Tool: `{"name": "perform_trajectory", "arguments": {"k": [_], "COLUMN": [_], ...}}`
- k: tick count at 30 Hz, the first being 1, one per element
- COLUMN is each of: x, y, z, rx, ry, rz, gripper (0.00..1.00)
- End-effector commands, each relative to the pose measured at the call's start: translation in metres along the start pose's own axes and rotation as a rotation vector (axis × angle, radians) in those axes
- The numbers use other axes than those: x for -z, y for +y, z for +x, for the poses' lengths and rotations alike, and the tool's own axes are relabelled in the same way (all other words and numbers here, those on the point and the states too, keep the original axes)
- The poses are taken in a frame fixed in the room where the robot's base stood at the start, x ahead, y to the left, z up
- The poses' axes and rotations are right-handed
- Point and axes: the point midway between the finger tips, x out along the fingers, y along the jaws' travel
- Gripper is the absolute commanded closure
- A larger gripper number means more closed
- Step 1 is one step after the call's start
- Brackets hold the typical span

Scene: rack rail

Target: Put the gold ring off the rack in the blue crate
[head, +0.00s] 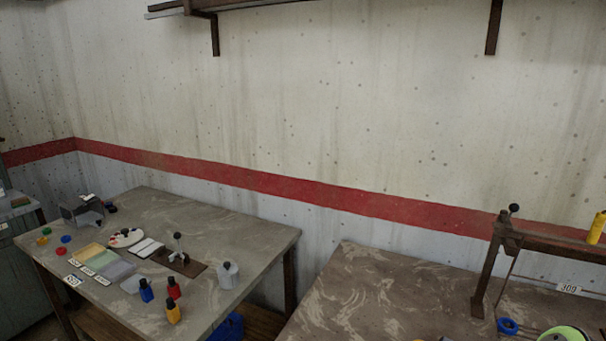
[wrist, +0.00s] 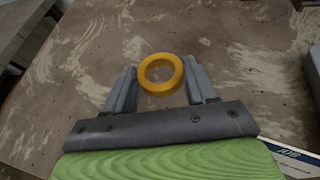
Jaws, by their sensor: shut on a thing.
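In the wrist view the gold ring (wrist: 143,77) sits between the two grey fingers of my gripper (wrist: 160,68). The fingers are shut on its sides, and its hole faces the camera. The brown marbled table top shows behind and through the ring. The ring and the fingers cannot be made out clearly in the head view. A bright blue thing (head: 228,327) shows partly under the left table in the head view. I cannot tell whether it is the blue crate. The rack (head: 489,262) stands on the right table, cut off by the picture edge.
A blue ring (head: 508,326) lies by the rack's foot. A yellow object (head: 597,227) is on the rack rail. The left table (head: 230,250) holds several bottles, small rings and cards. The right table's left part (head: 370,300) is clear. A gap separates the tables.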

Motion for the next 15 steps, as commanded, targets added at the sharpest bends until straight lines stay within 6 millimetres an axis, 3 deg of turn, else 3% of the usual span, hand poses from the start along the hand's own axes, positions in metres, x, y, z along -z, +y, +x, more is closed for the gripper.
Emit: {"name": "perform_trajectory", "arguments": {"k": [1, 3, 6, 10, 15], "x": [0.018, 0.035, 0.053, 0.065, 0.068], "y": [0.035, 0.073, 0.113, 0.141, 0.149], "z": [-0.009, -0.024, -0.047, -0.068, -0.075], "rx": [-0.052, -0.109, -0.181, -0.243, -0.262], "ry": [0.011, 0.008, -0.002, -0.019, -0.026], "rz": [-0.021, -0.05, -0.088, -0.116, -0.123], "gripper": [0.74, 0.74, 0.74, 0.74, 0.74]}}
